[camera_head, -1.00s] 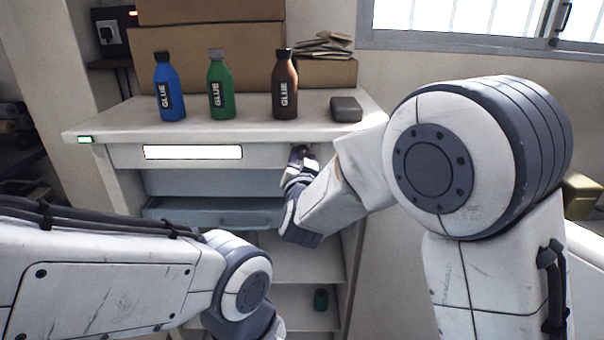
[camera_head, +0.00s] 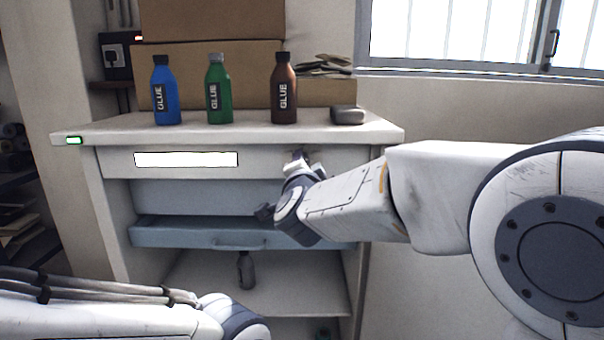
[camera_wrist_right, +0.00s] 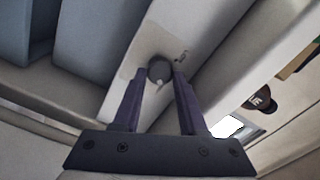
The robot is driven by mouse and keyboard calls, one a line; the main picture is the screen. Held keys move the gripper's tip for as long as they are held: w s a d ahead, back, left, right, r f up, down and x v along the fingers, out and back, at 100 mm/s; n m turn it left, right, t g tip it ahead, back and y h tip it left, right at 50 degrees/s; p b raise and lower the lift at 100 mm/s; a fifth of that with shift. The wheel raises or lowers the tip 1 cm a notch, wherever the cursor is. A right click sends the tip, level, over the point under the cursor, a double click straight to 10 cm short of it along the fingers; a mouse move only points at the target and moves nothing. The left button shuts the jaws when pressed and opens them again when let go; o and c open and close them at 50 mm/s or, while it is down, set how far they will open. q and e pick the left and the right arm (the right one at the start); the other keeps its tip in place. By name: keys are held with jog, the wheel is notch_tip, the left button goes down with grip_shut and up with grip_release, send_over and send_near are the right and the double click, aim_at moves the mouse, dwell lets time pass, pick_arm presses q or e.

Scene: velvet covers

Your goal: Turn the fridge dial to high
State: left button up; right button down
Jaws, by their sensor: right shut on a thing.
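The dial is a small dark round knob (camera_wrist_right: 159,69) with a pale mark at its lower edge, on the pale front panel in the right wrist view. The right gripper's two fingers (camera_wrist_right: 158,82) are at either side of it, shut on it. In the head view my right gripper (camera_head: 298,157) is at the right end of the fridge's white upper front panel (camera_head: 262,163) and hides the dial. Small marks show beside the dial, too blurred to read. My left arm shows at the lower left; its gripper is out of view.
Blue (camera_head: 166,92), green (camera_head: 218,90) and brown (camera_head: 284,90) glue bottles and a grey case (camera_head: 347,115) stand on the white top (camera_head: 110,128). Cardboard boxes (camera_head: 205,75) are behind. Below the panel, a blue-grey drawer (camera_head: 170,234) sits above a shelf with a grey bottle (camera_head: 246,270).

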dwell(0.3)
jog(key=shift+c, duration=2.2)
grip_release()
jog(key=s+b, duration=0.1)
jog(key=s, duration=0.9)
jog(key=shift+s+b, duration=0.25)
jog(key=shift+b, duration=0.1)
jog(key=shift+f, duration=0.1)
